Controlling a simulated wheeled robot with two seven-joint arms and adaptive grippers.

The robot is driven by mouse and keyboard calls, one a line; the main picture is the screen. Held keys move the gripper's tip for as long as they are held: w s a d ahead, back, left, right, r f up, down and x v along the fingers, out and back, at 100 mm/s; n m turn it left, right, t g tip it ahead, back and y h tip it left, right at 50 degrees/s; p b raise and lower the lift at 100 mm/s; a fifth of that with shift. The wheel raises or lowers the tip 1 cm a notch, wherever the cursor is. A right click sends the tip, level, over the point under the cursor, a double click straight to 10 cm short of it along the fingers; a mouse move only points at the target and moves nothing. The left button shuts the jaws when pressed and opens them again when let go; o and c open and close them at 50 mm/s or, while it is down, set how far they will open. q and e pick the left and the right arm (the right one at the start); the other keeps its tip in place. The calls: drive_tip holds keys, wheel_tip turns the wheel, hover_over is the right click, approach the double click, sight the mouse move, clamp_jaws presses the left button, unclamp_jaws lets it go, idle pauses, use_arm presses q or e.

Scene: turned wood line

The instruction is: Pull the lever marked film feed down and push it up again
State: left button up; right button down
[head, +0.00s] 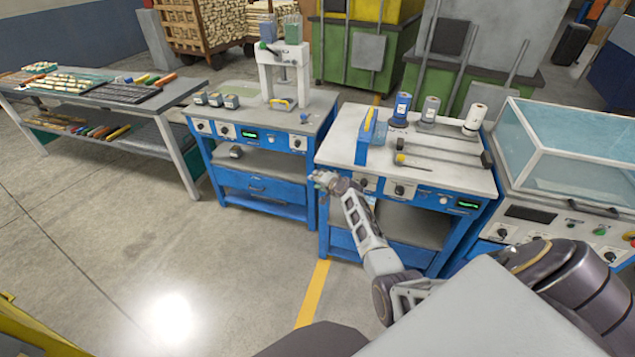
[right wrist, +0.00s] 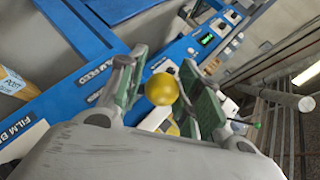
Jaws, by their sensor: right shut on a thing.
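The right gripper (head: 325,180) is at the front left corner of the blue bench (head: 323,205) in the head view. In the right wrist view its two green-padded fingers (right wrist: 164,95) are shut on a round yellow knob (right wrist: 162,90). The lever's shaft is hidden behind the knob, and I cannot tell whether the lever is up or down. In the head view the gripper covers the knob. My left gripper is not in view.
Rolls (head: 430,108) and dark rails stand on the bench top. A second blue bench (head: 262,195) stands to the left, with a narrow gap between. A machine with a clear cover (head: 570,155) is at the right. The floor (head: 190,245) in front of the left bench is clear.

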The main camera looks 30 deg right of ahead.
drive_tip(key=shift+w+d+r, duration=0.2)
drive_tip(key=shift+d+r, duration=0.1)
drive_tip(key=shift+r, duration=0.2)
drive_tip(key=shift+w+d+r, duration=0.15)
drive_tip(key=shift+d+r, duration=0.15)
drive_tip(key=shift+r, duration=0.15)
drive_tip(key=c, duration=1.1)
unclamp_jaws()
drive_tip(key=shift+s, duration=0.1)
drive_tip(key=shift+a+f, duration=0.25)
drive_tip(key=shift+f, duration=0.1)
drive_tip(key=shift+s+a, duration=0.1)
drive_tip(key=shift+s, duration=0.15)
drive_tip(key=v, duration=1.1)
drive_tip(key=shift+s, duration=0.3)
drive_tip(key=shift+r, duration=0.15)
